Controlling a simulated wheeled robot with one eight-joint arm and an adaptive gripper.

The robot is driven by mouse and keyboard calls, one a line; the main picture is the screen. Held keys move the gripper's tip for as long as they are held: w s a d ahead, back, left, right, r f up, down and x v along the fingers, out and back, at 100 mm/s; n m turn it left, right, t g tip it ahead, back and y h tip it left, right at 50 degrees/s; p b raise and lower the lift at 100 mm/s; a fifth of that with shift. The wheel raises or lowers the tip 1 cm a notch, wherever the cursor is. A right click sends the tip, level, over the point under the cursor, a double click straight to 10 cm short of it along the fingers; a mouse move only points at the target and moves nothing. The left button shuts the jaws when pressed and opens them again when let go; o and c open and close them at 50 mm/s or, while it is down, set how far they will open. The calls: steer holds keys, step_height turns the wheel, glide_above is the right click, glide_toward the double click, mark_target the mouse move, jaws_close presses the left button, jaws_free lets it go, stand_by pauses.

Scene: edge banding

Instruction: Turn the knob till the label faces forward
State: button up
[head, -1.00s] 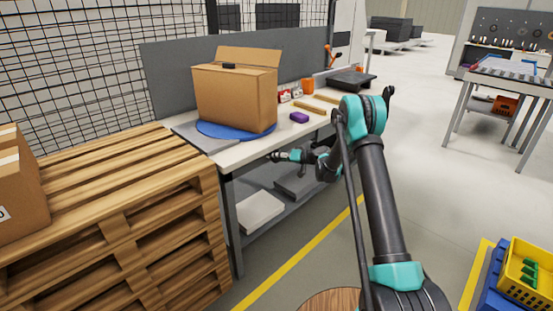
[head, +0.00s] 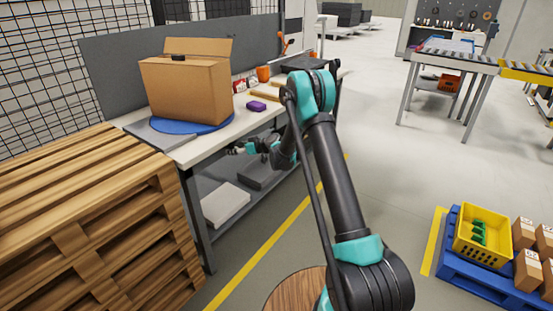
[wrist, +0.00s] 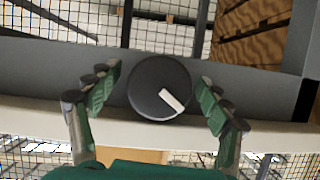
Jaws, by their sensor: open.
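In the wrist view a round dark knob (wrist: 148,80) sits in the middle, between the two fingers. A short white mark (wrist: 172,101) on its face points toward the lower right of the picture. My gripper (wrist: 158,98) is open, with one green-padded finger on each side of the knob. Gaps show between the pads and the knob, so I see no contact. In the head view my gripper (head: 238,149) is small, at the workbench's front edge, and the knob cannot be made out there.
A wooden pallet stack (head: 80,190) stands at left. A yellow crate (head: 482,238) sits at lower right. Open floor lies right of the arm.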

steer(key=v, duration=1.8)
steer(key=s+d+r+m+h, duration=0.1)
steer(key=s+d+h, duration=0.1)
steer(key=s, duration=0.5)
steer(key=s+d+r+m+g+h, duration=0.1)
steer(key=s+d+r+h, duration=0.1)
steer(key=s, duration=0.5)
steer(key=shift+s+d+m+g, duration=0.3)
steer(key=shift+s+d+m, duration=0.1)
steer(key=shift+d, duration=0.25)
steer(key=shift+w+r, duration=0.1)
steer(key=shift+r, duration=0.05)
steer(key=w+a+f+n+t+y, duration=0.1)
steer(key=w+a+n+y, duration=0.15)
steer(key=w, duration=0.45)
steer(key=w+a+f+n+t+y, duration=0.1)
steer(key=w+a, duration=0.3)
steer(key=w, duration=0.4)
steer(key=x, duration=1.7)
steer(key=shift+s+a+f, duration=0.1)
steer(key=shift+s+f, duration=0.05)
steer(key=shift+f, duration=0.15)
steer(key=shift+c, duration=0.2)
